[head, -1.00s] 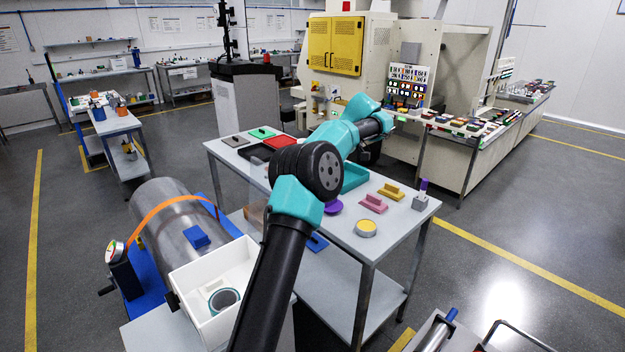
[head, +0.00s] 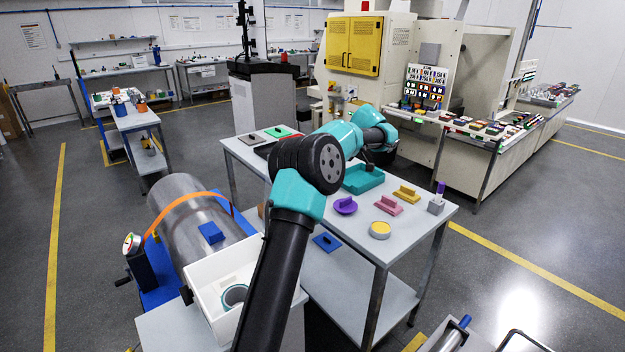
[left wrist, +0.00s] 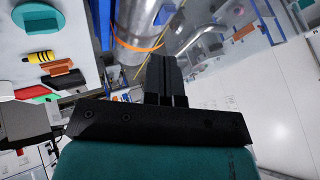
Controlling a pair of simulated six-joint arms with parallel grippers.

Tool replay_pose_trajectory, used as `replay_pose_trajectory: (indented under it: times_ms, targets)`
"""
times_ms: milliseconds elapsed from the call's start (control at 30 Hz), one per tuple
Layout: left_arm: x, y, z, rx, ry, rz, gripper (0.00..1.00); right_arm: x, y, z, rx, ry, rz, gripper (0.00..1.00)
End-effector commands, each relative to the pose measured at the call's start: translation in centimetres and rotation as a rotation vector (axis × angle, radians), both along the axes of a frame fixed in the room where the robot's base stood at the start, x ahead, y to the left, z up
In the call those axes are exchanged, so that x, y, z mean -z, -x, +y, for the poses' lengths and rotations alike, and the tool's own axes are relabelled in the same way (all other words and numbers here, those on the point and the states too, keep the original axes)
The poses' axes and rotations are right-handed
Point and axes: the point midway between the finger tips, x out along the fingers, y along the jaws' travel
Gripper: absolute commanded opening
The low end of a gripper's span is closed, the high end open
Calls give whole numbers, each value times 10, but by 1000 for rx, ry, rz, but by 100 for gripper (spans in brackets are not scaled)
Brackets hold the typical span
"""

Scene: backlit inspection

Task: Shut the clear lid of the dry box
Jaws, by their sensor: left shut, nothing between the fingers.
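In the head view a white open-topped box (head: 207,283) with a grey-teal ring (head: 234,296) inside stands at the lower left; I take it for the dry box. My arm covers its right side. I cannot make out the clear lid for certain in either view. My left arm rises past the box and reaches over the grey table, with its gripper largely hidden behind the wrist. In the left wrist view my left gripper (left wrist: 166,72) is shut and empty, its fingers pointing toward the strapped steel cylinder (left wrist: 134,22). My right gripper is not in view.
The steel cylinder with an orange strap (head: 181,199) lies behind the box. The grey table (head: 352,222) holds a teal tray (head: 362,182), a purple piece (head: 345,205), a yellow-topped disc (head: 380,230) and other small parts.

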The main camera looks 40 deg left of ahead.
Motion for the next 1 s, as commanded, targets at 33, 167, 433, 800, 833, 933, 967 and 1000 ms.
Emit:
replay_pose_trajectory:
  times_ms: [33,167,433,800,833,933,967,1000]
  targets:
    - [7,5,4,-1,0,4,0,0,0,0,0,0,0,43]
    - [25,14,14,-2,1,3,0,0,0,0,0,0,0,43]
    - [36,41,22,0,1,0,0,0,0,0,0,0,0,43]
    - [38,60,23,1,0,0,0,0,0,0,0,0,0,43]
    - [38,60,23,0,0,-1,0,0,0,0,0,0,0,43]
    - [38,59,23,0,0,-1,0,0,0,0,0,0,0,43]
    - [38,59,23,0,0,-1,0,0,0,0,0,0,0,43]
    - [38,59,23,1,1,0,0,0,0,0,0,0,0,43]
